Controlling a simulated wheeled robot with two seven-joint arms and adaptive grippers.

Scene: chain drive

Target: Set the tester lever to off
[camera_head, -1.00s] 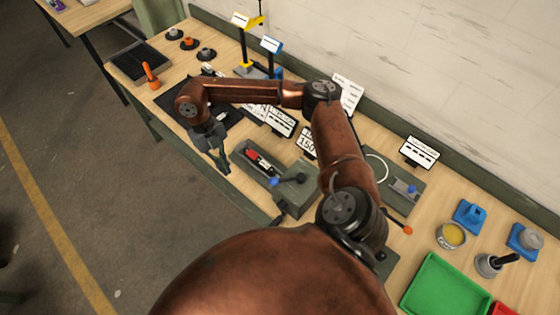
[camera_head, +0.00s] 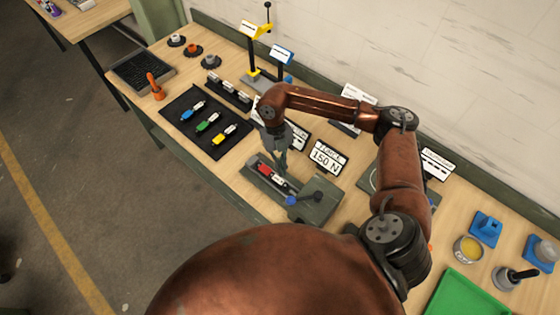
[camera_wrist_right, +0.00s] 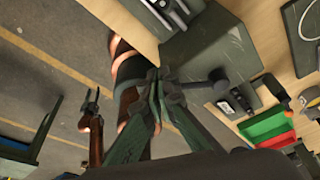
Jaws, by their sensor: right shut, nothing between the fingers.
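The tester is a grey-green block (camera_head: 319,199) on a long base, with a red and white piece (camera_head: 268,172) lying in its channel. A lever with a blue knob (camera_head: 290,201) sticks out on the block's left front side. In the wrist view the block (camera_wrist_right: 213,48) is close above my fingers, and the dark lever knob (camera_wrist_right: 219,78) is just right of them. My right gripper (camera_head: 281,168) is shut and empty, over the channel, left of the block; contact with the lever is unclear. A small forked end (camera_wrist_right: 90,103), seemingly my left gripper, is far off in the wrist view.
A sign reading 150 N (camera_head: 326,156) stands behind the tester. A black mat (camera_head: 205,122) with blue, green and yellow pieces lies to the left. A green tray (camera_head: 468,293) is at right front. The bench's front edge runs close before the tester.

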